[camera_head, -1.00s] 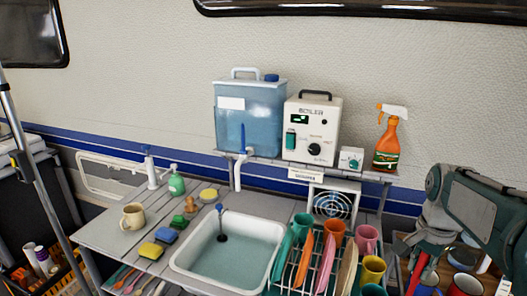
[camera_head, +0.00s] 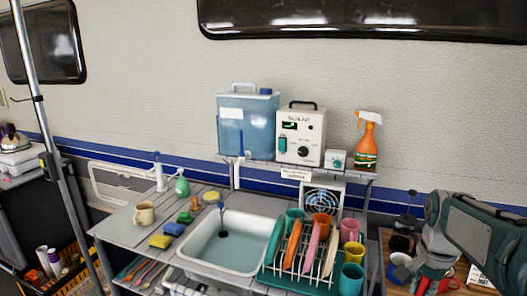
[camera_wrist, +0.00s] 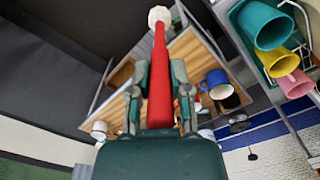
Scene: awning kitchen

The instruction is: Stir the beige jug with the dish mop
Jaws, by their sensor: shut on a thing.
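The beige jug (camera_head: 144,213) stands upright on the left of the sink counter, with its handle to the left. My gripper (camera_wrist: 159,85) is shut on the red handle of the dish mop (camera_wrist: 160,55). The mop's white head (camera_wrist: 159,15) points to the top of the wrist view, away from the palm. In the head view my gripper (camera_head: 424,276) is low at the right, far from the jug, and the mop's head is hard to make out there. The inside of the jug is too small to see.
The sink (camera_head: 226,240) holds water. A dish rack (camera_head: 306,256) with plates and several cups stands right of it. Sponges (camera_head: 160,241) lie near the jug. A wooden surface with a blue mug (camera_wrist: 216,79) lies beyond my gripper. A metal pole (camera_head: 42,105) stands at the left.

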